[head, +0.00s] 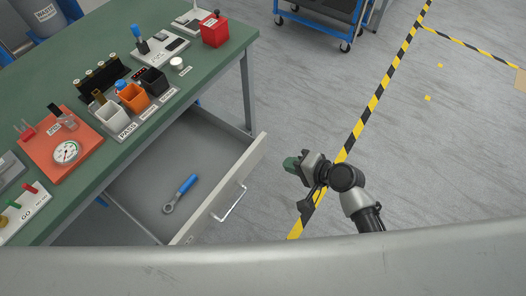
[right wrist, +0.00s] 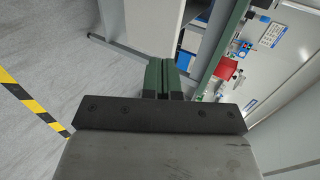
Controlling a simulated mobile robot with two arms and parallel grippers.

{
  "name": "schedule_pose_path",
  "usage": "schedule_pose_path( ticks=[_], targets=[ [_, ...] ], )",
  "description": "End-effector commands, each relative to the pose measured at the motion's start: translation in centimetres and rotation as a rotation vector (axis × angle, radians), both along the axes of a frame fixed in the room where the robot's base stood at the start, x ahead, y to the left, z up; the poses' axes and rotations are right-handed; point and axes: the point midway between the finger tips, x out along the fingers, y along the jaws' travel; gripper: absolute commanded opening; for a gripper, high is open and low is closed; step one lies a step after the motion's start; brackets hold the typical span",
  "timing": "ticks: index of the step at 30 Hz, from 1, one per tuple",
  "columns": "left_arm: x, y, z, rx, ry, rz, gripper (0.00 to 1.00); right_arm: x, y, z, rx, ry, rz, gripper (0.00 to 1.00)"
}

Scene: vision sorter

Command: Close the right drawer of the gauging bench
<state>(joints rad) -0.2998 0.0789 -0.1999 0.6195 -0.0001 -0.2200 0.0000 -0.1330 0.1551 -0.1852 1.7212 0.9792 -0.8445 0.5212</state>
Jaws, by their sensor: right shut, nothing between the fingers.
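The right drawer (head: 165,143) of the green-topped gauging bench (head: 203,70) stands pulled out in the head view. Its pale front panel (head: 256,160) carries a metal bar handle (head: 230,203). A blue-handled ring tool (head: 181,193) lies inside on the drawer floor. My right gripper (head: 291,163) is to the right of the drawer front, apart from it in the picture, with its green fingertips pointing toward the drawer. In the right wrist view its fingers (right wrist: 170,78) are together and empty. My left gripper does not show.
On the bench stand white, orange and black bins, a red box (head: 214,30), and a dial gauge (head: 66,152) on an orange plate. A blue cart (head: 318,22) stands at the back. Yellow-black floor tape (head: 378,92) runs right of the bench; the floor beyond is largely clear.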

Motion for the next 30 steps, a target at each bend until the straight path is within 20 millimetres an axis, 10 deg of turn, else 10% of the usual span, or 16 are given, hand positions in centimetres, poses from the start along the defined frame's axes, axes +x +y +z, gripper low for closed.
schedule_pose_path(
  ticks=[15,30],
  targets=[
    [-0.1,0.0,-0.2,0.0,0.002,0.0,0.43,5.5,7.1,-3.5,0.0,0.0,-0.001,0.0],
    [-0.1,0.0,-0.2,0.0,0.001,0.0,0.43,6.3,8.0,-3.6,-0.004,-0.001,-0.002,0.0]
  ],
)
